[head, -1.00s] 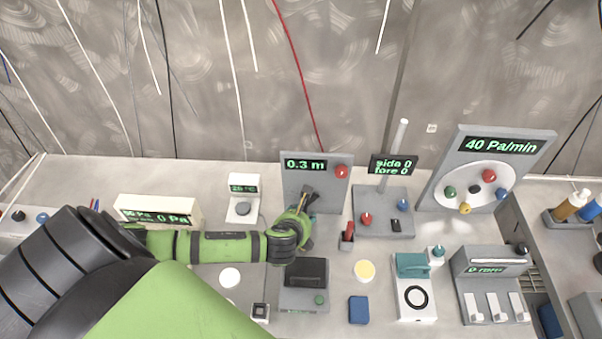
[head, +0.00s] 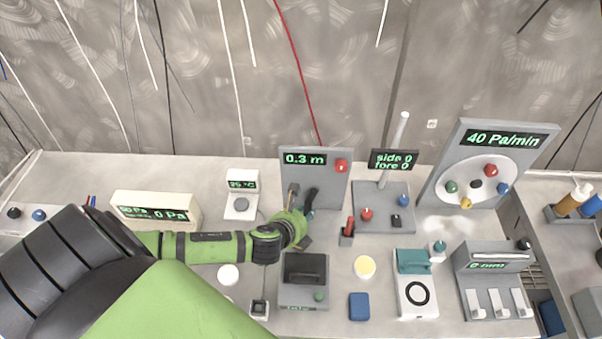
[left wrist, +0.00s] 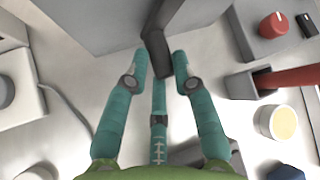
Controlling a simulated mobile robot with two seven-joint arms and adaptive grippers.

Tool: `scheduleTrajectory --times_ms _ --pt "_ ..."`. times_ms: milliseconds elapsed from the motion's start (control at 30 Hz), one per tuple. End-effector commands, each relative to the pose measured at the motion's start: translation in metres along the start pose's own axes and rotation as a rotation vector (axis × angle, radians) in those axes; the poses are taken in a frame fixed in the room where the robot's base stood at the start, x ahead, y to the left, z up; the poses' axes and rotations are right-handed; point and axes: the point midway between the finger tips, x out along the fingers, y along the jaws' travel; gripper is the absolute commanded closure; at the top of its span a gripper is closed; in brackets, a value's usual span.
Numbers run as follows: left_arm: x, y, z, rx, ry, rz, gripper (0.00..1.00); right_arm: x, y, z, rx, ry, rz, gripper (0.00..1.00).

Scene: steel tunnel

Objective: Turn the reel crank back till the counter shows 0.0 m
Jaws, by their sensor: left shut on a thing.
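The reel unit is a grey upright panel (head: 325,184) at the back of the bench. Its dark counter display (head: 304,159) reads 0.3 m in green, and a red knob (head: 341,167) sits at its upper right. My left gripper (head: 300,206) is in front of the panel's lower left, at the crank. In the left wrist view the dark grey crank handle (left wrist: 156,47) lies between the teal fingertips of my left gripper (left wrist: 159,66), which is shut on it. The gripper partly hides the crank in the head view. My right gripper is not in view.
Right of the reel are a red-handled tool in a holder (head: 347,232) and a joystick box (head: 384,214). A dark-topped grey box (head: 303,290) stands just below my gripper. A small white unit (head: 242,207) is to the left.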

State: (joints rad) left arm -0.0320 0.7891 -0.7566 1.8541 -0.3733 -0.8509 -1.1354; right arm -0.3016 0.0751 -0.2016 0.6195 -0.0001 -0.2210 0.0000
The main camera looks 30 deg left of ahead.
Motion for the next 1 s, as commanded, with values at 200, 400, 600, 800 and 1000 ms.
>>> scheduleTrajectory --times_ms 200,400,600,800,1000 --pt "0.008 -0.006 0.001 -0.113 -0.016 -0.123 1.00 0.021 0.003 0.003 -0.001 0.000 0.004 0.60" --pt "0.009 -0.010 -0.001 -0.191 -0.015 -0.204 1.00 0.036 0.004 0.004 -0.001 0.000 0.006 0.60" --pt "0.010 -0.013 0.000 -0.236 -0.016 -0.250 1.00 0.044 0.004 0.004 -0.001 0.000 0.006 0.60" --pt "0.009 -0.015 0.001 -0.251 -0.018 -0.266 1.00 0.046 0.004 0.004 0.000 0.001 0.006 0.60" --pt "0.009 -0.016 0.002 -0.251 -0.019 -0.267 1.00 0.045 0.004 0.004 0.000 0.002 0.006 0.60"
